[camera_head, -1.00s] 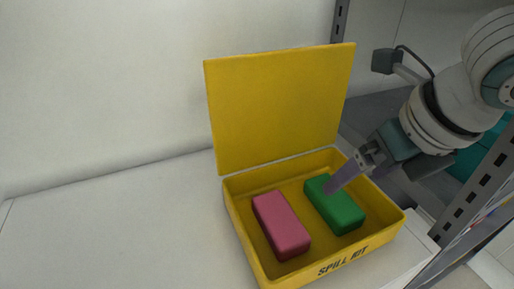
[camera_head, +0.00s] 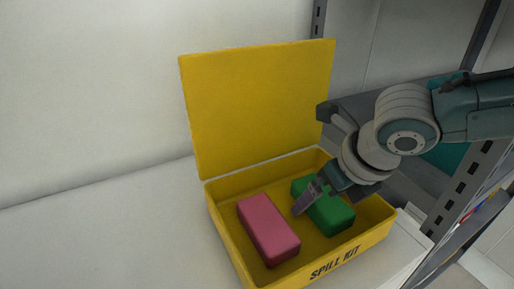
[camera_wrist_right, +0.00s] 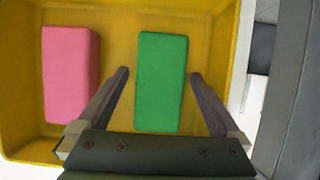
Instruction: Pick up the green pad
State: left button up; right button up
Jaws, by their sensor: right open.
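The green pad (camera_head: 331,215) lies in the right part of an open yellow spill kit box (camera_head: 229,241). It also shows in the right wrist view (camera_wrist_right: 161,84), between the two fingers with a gap on each side. My right gripper (camera_head: 298,210) is open and reaches down into the box from the right. In the head view its fingers cover part of the pad's left side. In the right wrist view the gripper (camera_wrist_right: 160,75) holds nothing. My left gripper is not in view.
A pink pad (camera_head: 268,229) lies left of the green pad in the box. The yellow lid (camera_head: 258,108) stands open at the back. A grey shelf upright (camera_head: 470,180) stands close on the right. The white surface (camera_head: 100,240) left of the box is clear.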

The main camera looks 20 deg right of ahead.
jog(key=shift+f, duration=0.2)
dwell(0.4)
jog(key=c, duration=1.4)
